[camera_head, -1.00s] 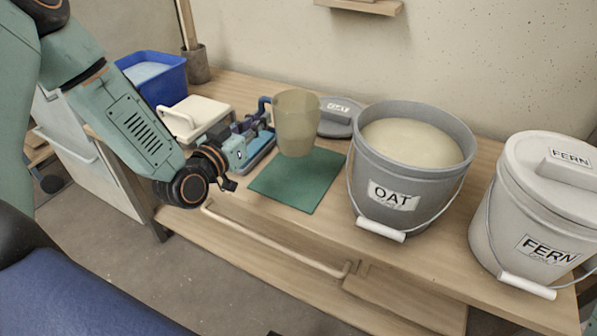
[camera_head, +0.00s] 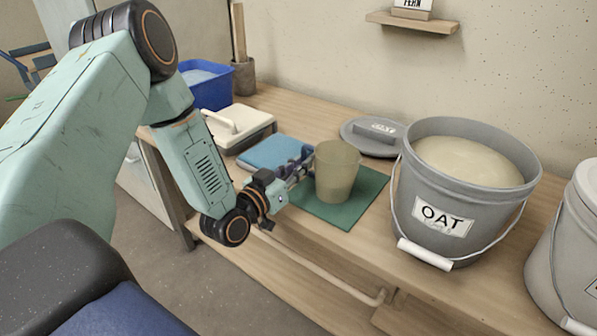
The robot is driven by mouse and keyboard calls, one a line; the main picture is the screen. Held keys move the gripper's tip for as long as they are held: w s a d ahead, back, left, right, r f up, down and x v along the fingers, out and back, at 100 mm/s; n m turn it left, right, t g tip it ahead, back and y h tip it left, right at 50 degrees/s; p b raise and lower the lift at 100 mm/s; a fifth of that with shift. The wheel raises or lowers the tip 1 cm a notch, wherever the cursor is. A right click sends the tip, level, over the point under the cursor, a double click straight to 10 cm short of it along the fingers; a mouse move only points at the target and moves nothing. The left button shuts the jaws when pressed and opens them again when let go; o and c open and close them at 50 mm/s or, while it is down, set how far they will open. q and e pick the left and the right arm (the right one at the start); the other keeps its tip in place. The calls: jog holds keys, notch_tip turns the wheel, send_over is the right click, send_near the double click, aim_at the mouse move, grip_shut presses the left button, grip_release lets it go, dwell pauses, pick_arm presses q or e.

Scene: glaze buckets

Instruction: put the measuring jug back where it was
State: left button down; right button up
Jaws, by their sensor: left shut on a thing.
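The measuring jug (camera_head: 337,172) is a translucent yellowish beaker. It stands upright over the green mat (camera_head: 371,191) on the bench; I cannot tell for sure whether its base touches the mat. My left gripper (camera_head: 306,167) comes in from the left and is shut on the jug's left side, where the handle is. My right gripper is not in view.
The grey OAT bucket (camera_head: 424,200), full of pale glaze, stands right of the mat. Its lid (camera_head: 362,141) lies behind the jug. Another bucket (camera_head: 567,255) is at the right edge.

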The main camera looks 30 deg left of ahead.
pick_arm(q)
jog(key=shift+r, duration=0.2)
jog(key=shift+f, duration=0.15)
jog(key=c, duration=1.4)
grip_release()
jog(key=shift+s, duration=0.1)
